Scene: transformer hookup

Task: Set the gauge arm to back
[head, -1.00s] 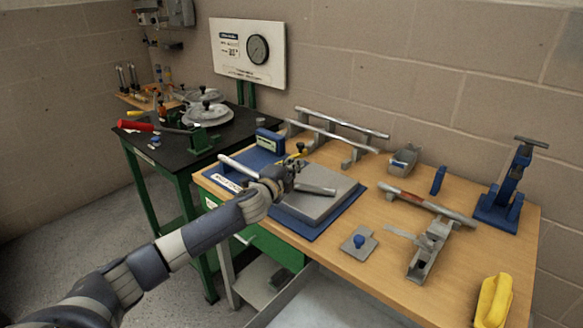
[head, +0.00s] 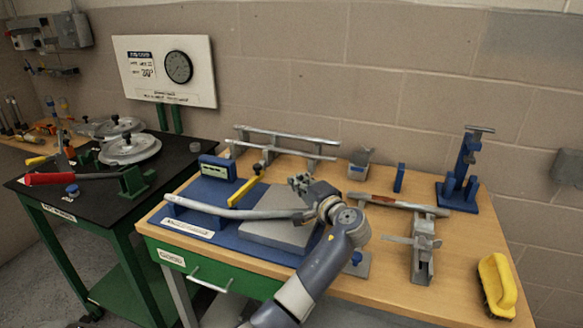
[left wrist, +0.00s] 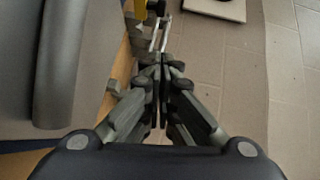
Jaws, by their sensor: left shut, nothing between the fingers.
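A yellow arm with a black knob (head: 246,189) stands at the back edge of the blue base plate (head: 209,193), beside a blue box with a pale face (head: 218,168). It is probably the gauge arm; no label on it is readable. A long grey bent bar (head: 225,211) and a grey block (head: 272,233) lie on the plate. My left gripper (head: 301,184) is shut and empty, right of the yellow arm and apart from it in the picture. In the left wrist view its closed fingers (left wrist: 158,80) point towards a yellow part (left wrist: 140,9) at the top edge.
A silver rail (head: 285,143) stands behind the plate. A clamp device (head: 422,245), a blue vise (head: 463,178) and a yellow brush (head: 497,285) are to the right. A black-topped table (head: 110,185) is left. Bare wood shows near the brush.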

